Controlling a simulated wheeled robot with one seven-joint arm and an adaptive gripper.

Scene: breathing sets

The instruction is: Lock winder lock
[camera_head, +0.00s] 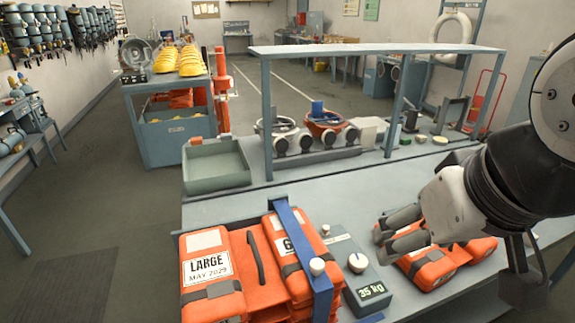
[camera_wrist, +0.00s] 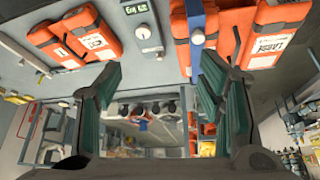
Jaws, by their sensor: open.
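A grey winder box (camera_head: 372,292) with a lit "35 kg" readout stands between the orange lifejacket packs on the bench. A white round knob (camera_head: 358,262) is on its top; this knob also shows in the wrist view (camera_wrist: 143,32). A blue strap (camera_head: 290,225) runs over the left packs, with a white knob (camera_head: 317,267) on it. A smaller white knob (camera_head: 326,230) is at the box's far end. I cannot tell which knob is the lock. My gripper (camera_head: 380,232) is open and empty, above the bench to the right of the box, apart from the knobs.
Orange packs labelled "LARGE" (camera_head: 208,268) lie left of the box, and more orange packs (camera_head: 432,268) lie right of it, under my gripper. A raised grey frame (camera_head: 375,49) and an empty green tray (camera_head: 216,165) stand behind. The bench top between is partly clear.

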